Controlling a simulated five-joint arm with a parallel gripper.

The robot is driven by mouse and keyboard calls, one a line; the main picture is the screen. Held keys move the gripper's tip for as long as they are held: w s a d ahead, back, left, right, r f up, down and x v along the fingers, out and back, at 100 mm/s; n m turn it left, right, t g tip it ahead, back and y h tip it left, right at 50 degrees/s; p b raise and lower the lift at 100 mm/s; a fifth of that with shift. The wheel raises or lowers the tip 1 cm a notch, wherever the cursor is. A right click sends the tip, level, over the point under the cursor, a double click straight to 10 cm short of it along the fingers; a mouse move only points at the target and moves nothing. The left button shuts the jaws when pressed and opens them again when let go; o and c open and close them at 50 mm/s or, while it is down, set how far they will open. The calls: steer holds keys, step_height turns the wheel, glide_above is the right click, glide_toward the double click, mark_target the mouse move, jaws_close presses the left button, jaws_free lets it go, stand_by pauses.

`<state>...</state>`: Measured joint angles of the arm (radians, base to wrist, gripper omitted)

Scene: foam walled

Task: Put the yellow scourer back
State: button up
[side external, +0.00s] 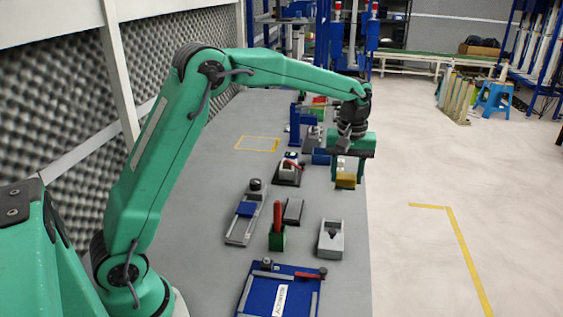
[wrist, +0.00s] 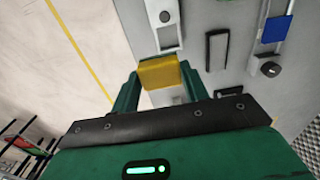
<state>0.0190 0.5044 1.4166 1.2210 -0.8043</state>
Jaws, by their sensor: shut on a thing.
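The yellow scourer (side external: 346,181) is held between the fingers of my gripper (side external: 348,174), at the right edge of the grey table in the side view. In the wrist view the yellow scourer (wrist: 158,73) spans the gap between both green fingertips of my gripper (wrist: 157,80). My gripper is shut on it. It appears raised above the surface, though the exact height is hard to tell. Which spot belongs to the scourer is not clear from these views.
A grey holder (side external: 331,240), a black block (side external: 293,211), a green block with red handle (side external: 277,238) and a blue board (side external: 255,293) stand nearer the camera. A slide fixture (side external: 240,226) lies left. A small blue bin (side external: 321,156) is behind. A yellow taped rectangle (side external: 257,150) is empty.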

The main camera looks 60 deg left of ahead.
steer(key=shift+w+d+f, duration=0.85)
steer(key=shift+d+f, duration=0.3)
steer(key=shift+f, duration=1.6)
steer(key=w+a+f, duration=0.1)
steer(key=a+f, duration=0.1)
steer(key=a, duration=0.1)
steer(key=w+a+f, duration=0.2)
steer(key=a, duration=0.2)
steer(key=w+a+f, duration=0.1)
steer(key=a+f, duration=0.2)
steer(key=shift+w+a, duration=0.35)
steer(key=shift+f, duration=2)
steer(key=shift+f, duration=0.15)
steer(key=o, duration=1)
